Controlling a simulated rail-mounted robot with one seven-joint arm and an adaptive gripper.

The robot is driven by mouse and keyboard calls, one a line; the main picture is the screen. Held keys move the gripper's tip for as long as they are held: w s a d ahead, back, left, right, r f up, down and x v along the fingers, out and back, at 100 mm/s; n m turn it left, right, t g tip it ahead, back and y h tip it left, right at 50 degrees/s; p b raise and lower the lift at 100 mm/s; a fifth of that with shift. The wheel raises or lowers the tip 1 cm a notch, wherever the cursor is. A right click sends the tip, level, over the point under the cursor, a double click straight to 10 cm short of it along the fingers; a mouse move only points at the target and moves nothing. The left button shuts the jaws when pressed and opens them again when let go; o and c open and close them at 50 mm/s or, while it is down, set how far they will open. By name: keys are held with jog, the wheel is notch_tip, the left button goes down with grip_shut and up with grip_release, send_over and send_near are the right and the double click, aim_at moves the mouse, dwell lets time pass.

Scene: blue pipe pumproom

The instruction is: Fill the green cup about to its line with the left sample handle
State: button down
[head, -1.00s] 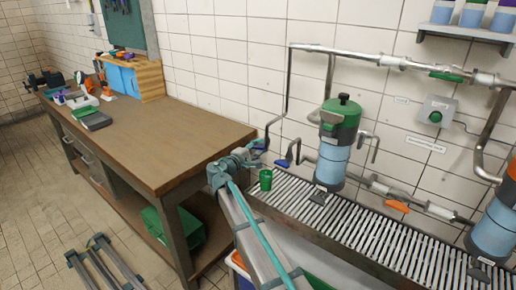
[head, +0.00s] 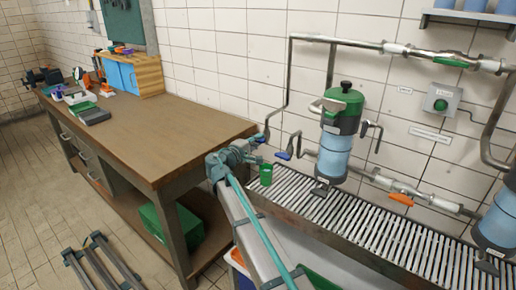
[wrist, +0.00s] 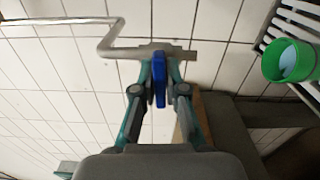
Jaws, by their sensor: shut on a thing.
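The green cup (head: 266,174) stands upright on the left end of the slatted drain grate. The cup also shows at the right of the wrist view (wrist: 290,61), with a pale surface inside; I cannot tell whether this is liquid or the bottom. The left sample handle, blue (wrist: 160,86), sits on a thin metal pipe. My gripper (wrist: 159,82) is shut on this handle; in the head view, my gripper (head: 250,149) is just left of and above the cup. A second blue handle (head: 283,155) is to the right. I see no clear stream.
A green-topped vessel (head: 338,133) stands on the grate (head: 365,215), right of the cup. Metal pipes run along the tiled wall. A wooden workbench (head: 155,140) fills the left, close to my arm. An orange handle (head: 401,199) is on a low pipe.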

jog(key=shift+f+m+b, duration=0.2)
jog(key=shift+m+b, duration=0.2)
jog(key=shift+b, duration=0.25)
jog(key=shift+r, duration=0.15)
jog(key=c, duration=1.2)
grip_release()
jog(key=shift+s, duration=0.1)
jog(key=v, duration=1.2)
